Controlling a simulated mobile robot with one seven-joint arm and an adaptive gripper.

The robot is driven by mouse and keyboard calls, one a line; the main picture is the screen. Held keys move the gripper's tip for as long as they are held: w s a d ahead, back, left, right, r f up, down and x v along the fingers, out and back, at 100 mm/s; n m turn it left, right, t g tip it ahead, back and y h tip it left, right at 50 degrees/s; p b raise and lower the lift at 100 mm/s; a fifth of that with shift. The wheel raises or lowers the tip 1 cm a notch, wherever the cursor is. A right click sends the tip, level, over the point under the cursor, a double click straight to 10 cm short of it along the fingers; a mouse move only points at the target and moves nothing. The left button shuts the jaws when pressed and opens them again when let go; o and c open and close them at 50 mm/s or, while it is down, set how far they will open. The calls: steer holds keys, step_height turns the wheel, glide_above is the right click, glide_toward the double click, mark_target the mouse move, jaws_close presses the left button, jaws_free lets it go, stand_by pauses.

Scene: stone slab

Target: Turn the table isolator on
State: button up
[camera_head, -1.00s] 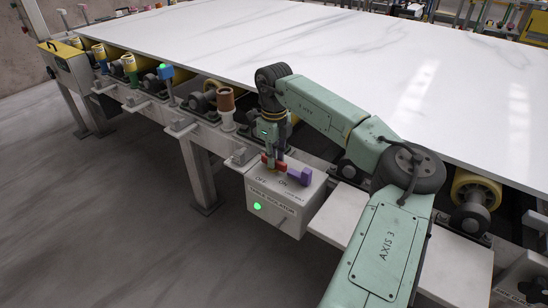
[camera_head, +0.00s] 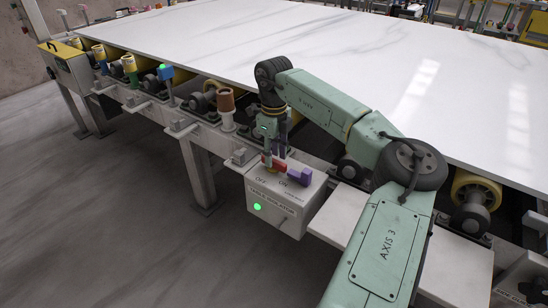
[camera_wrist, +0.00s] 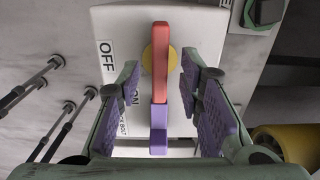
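The table isolator is a pale box (camera_head: 290,222) at the table's front edge, lettered "TABLE ISOLATOR", with a lit green lamp (camera_head: 257,207). On its top is a bar handle, red (camera_wrist: 162,70) with a purple end (camera_wrist: 158,130). The red part crosses a yellow disc (camera_wrist: 148,57). "OFF" and "ON" are printed left of the handle in the wrist view. In the head view the purple end (camera_head: 300,176) lies at the right, near "ON". My gripper (camera_wrist: 168,90) is open over the handle, one purple-padded finger on each side, with visible gaps. In the head view my gripper (camera_head: 275,152) partly hides the red part.
A large white stone slab (camera_head: 230,45) lies on the roller table behind the box. A brown cylinder (camera_head: 226,103) and several brackets stand along the front rail left of it. A yellow roller (camera_head: 475,190) is at the right. The floor in front is clear.

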mark_target(274, 160)
step_height(274, 160, up, 11)
steer(key=shift+f, duration=0.2)
